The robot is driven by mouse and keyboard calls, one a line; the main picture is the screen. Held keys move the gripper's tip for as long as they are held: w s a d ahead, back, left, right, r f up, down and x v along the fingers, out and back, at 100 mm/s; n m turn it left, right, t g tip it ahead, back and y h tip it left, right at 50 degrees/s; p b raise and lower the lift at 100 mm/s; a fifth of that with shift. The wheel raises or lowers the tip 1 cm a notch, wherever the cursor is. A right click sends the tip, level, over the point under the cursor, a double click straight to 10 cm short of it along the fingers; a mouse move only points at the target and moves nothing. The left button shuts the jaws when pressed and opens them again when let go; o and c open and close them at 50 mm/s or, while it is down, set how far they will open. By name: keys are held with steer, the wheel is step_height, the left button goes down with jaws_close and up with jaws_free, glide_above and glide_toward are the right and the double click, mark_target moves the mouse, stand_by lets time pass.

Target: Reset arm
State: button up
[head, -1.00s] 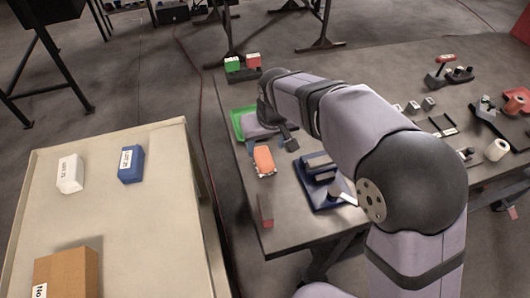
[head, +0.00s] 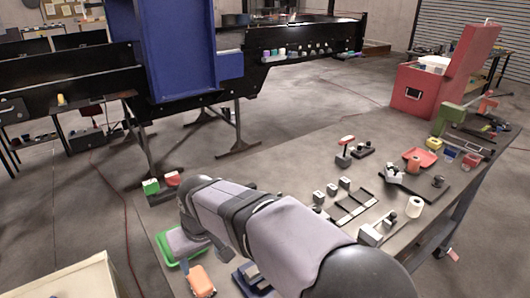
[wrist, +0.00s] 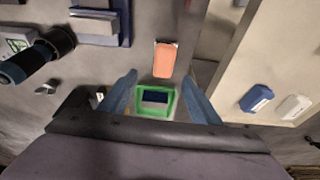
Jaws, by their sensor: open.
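My arm (head: 270,230) reaches over the grey work table from the lower right in the head view. My gripper (wrist: 165,95) shows in the wrist view, with its two blue fingers spread apart and nothing between them that I can see held. It hangs above a green tray (wrist: 138,108) with a dark blue patch inside. The green tray also shows in the head view (head: 162,250), partly hidden by a grey part of my arm. An orange block (wrist: 165,60) lies on the table beside the tray, also in the head view (head: 201,280).
Fixtures and a white roll (head: 414,207) cover the right part. A conveyor with a blue housing (head: 185,45) stands behind.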

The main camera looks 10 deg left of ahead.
steer(key=w+d+m+h+p, duration=0.1)
steer(key=w+d+m, duration=0.1)
steer(key=d, duration=0.6)
steer(key=w+d+m+p, duration=0.1)
steer(key=w+d+m, duration=0.2)
steer(key=d, duration=0.5)
steer(key=s+d+f+m+h, duration=0.1)
steer(key=s+d+m, duration=0.1)
steer(key=d, duration=0.6)
steer(key=s+d+f+m, duration=0.2)
steer(key=d, duration=0.6)
steer(key=s+d+f+g+b, duration=0.1)
steer(key=s+d+f, duration=0.1)
steer(key=s, duration=0.4)
steer(key=s+d+f+g+b, duration=0.1)
steer(key=s+d+f, duration=0.2)
steer(key=s, duration=0.3)
steer(key=shift+s+d+f, duration=0.25)
steer(key=shift+s+f, duration=0.05)
steer(key=shift+f, duration=0.55)
